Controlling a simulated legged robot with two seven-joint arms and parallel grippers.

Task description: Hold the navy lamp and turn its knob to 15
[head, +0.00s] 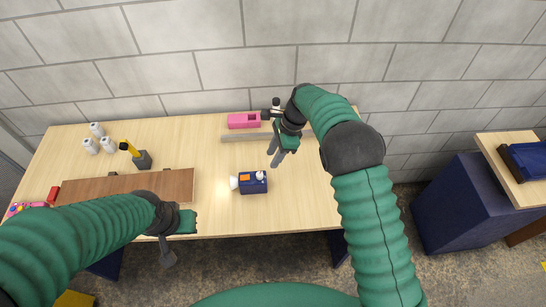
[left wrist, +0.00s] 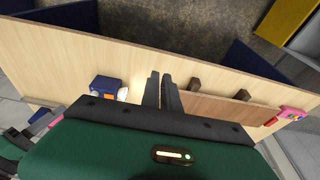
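The navy lamp (head: 254,184) stands on the table near its front edge, with an orange patch on its body, a pale knob-like part on top and a glowing white end facing left. In the left wrist view the lamp (left wrist: 106,86) is left of my fingers. My left gripper (head: 168,259) hangs by the table's front edge, left of the lamp and apart from it. Its fingers (left wrist: 161,88) lie together with nothing between them. My right gripper (head: 277,157) points down above the table, behind and right of the lamp, fingers apart and empty. The knob's marks are too small to read.
A brown board (head: 180,184) lies left of the lamp. Table around the lamp is clear.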

